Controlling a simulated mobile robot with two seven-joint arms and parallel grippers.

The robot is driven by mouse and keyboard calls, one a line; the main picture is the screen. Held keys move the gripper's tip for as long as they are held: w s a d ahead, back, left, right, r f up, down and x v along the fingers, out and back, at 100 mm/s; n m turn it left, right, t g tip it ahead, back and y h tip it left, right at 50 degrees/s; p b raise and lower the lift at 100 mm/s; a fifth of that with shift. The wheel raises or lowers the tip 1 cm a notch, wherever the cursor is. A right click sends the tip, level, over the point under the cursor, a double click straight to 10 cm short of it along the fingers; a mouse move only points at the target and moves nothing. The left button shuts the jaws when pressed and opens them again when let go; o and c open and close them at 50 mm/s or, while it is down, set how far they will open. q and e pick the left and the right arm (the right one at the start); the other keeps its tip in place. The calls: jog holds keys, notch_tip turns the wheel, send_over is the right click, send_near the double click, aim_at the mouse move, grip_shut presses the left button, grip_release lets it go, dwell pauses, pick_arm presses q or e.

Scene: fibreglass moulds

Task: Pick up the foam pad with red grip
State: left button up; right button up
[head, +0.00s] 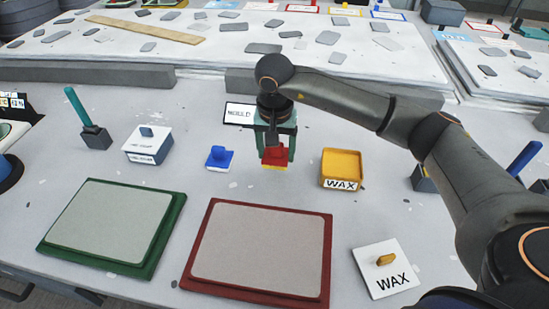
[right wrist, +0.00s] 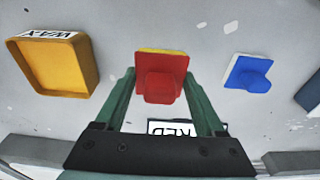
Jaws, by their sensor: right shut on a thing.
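The foam pad with red grip (head: 274,158) is in the middle of the bench in the head view, with a yellow edge under its red top. It also shows in the right wrist view (right wrist: 160,75), between the fingers. My right gripper (head: 277,153) comes down from above, its green fingers on either side of the red grip, shut on it. The fingers partly cover the pad, and I cannot tell whether its underside touches the bench. My left gripper is not in view.
A blue-gripped pad (head: 219,157) lies just left, and a yellow wax tray (head: 342,167) stands right. A green-framed mould (head: 115,227), a red-framed mould (head: 262,250) and a wax lid (head: 387,269) lie in front. A white box (head: 148,146) is farther left.

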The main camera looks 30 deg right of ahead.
aim_at(284, 163)
jog(key=s+r, duration=0.3)
jog(key=r, duration=0.1)
jog(key=shift+s+r, duration=0.25)
jog(key=shift+s, duration=0.1)
jog(key=s+a+r, duration=0.1)
jog(key=s+r, duration=0.3)
jog(key=s, duration=0.5)
jog(key=shift+s+b, duration=0.15)
jog(key=shift+b, duration=0.2)
jog(key=o, duration=0.8)
jog(key=shift+c, duration=0.2)
jog(key=c, duration=0.6)
jog(key=shift+o, duration=0.2)
